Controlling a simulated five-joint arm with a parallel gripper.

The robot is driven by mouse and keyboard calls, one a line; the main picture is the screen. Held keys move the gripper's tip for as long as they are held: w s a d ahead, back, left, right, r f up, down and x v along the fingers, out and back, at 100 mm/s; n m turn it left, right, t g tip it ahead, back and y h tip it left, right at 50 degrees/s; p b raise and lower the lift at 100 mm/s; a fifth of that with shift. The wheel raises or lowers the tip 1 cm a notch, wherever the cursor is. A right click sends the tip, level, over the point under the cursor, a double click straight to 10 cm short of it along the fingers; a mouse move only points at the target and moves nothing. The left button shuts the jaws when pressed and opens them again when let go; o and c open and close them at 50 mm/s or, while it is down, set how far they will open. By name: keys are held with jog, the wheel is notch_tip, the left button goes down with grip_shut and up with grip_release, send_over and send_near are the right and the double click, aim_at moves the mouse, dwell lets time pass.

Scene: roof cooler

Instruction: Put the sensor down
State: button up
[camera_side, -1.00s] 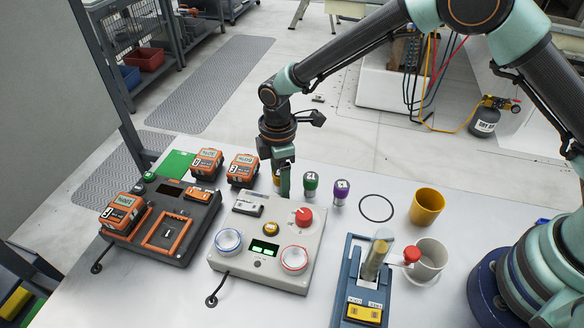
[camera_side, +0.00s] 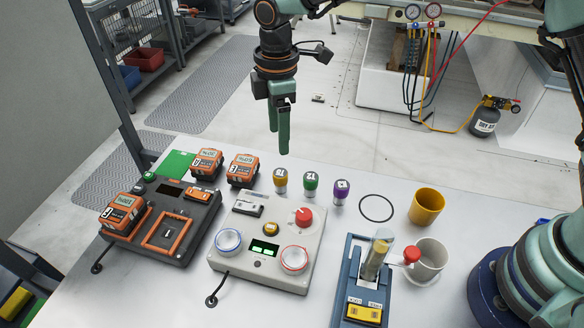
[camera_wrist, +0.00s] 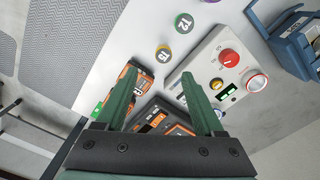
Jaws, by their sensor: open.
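A small vial-like piece with a yellow top (camera_side: 280,179) stands upright on the white table, at the left end of a short row. Beside it stand similar pieces with a green top (camera_side: 311,184) and a purple top (camera_side: 340,191). The frames do not make clear which thing is called the sensor. My gripper (camera_side: 282,150) is open and empty, pointing down above and slightly behind the yellow-topped piece, apart from it. In the wrist view, the yellow-topped piece (camera_wrist: 164,53) shows beyond the gap between the fingers (camera_wrist: 158,78).
Left of the row are a grey console (camera_side: 265,222) with dials, a dark dock (camera_side: 187,222) and orange devices (camera_side: 242,170). Right are a black ring outline (camera_side: 376,208), a yellow cup (camera_side: 426,207), a white mug (camera_side: 431,262) and a blue fixture (camera_side: 348,285).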

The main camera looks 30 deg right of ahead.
jog(key=s+d+r+m+t, duration=0.3)
jog(key=s+d+r+m, duration=0.2)
jog(key=d+r+m, duration=0.55)
jog(key=s+d+r+m+t, duration=0.1)
jog(key=s+d+m, duration=0.3)
jog(key=s+d, duration=0.5)
jog(key=d+t, duration=0.1)
jog(key=d, duration=0.2)
jog(key=shift+s+r, duration=0.3)
jog(key=shift+r, duration=0.05)
jog(key=shift+o, duration=0.5)
jog(key=shift+s+d+f+m, duration=0.25)
jog(key=shift+s+d+m, duration=0.2)
jog(key=shift+m, duration=0.1)
